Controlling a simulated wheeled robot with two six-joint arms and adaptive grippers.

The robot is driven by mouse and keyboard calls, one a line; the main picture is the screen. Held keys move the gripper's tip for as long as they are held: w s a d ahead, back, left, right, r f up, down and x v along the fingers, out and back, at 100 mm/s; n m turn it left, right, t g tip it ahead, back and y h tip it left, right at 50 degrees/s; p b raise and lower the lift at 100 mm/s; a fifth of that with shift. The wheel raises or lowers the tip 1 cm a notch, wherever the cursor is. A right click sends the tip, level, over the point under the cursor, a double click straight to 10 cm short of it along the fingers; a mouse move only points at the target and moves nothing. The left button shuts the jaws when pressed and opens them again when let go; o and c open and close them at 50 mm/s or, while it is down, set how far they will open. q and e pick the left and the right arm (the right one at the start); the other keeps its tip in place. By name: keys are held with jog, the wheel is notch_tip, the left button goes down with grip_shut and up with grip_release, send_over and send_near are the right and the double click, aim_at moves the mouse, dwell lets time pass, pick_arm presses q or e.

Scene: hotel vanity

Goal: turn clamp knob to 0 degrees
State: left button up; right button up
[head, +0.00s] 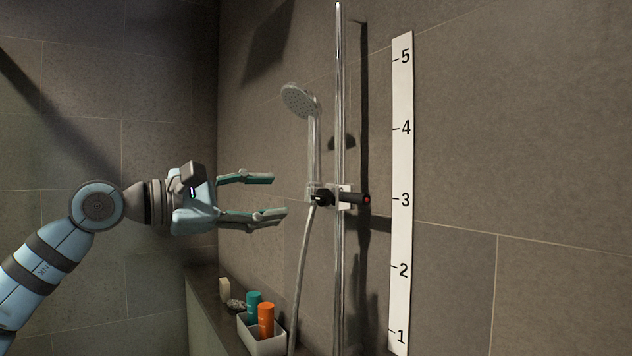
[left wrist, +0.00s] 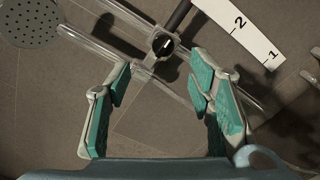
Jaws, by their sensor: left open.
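The clamp sits on the vertical chrome rail (head: 339,100), level with about 3 on the scale. In the left wrist view the round knob (left wrist: 163,45) shows a small white mark. My left gripper (head: 278,196) is open and empty, left of the knob at about its height, with a gap between. In the wrist view the knob lies beyond and between the open fingertips (left wrist: 160,80). My right gripper is not in view.
A shower head (head: 299,100) rises above the clamp, and its hose (head: 300,270) hangs below. A white numbered scale (head: 401,180) is on the wall to the right. A ledge below holds a white caddy (head: 262,343) with a teal bottle (head: 253,304) and an orange bottle (head: 266,318).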

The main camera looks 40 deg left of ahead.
aim_at(316, 195)
pick_arm(q)
jog(key=p+x, duration=0.7)
jog(key=x, duration=0.3)
jog(key=shift+w+p, duration=0.2)
jog(key=shift+p, duration=0.1)
jog(key=shift+w, duration=0.1)
jog(key=shift+s, duration=0.45)
jog(key=shift+w+f, duration=0.1)
jog(key=shift+w, duration=0.05)
jog(key=c, duration=1)
grip_shut()
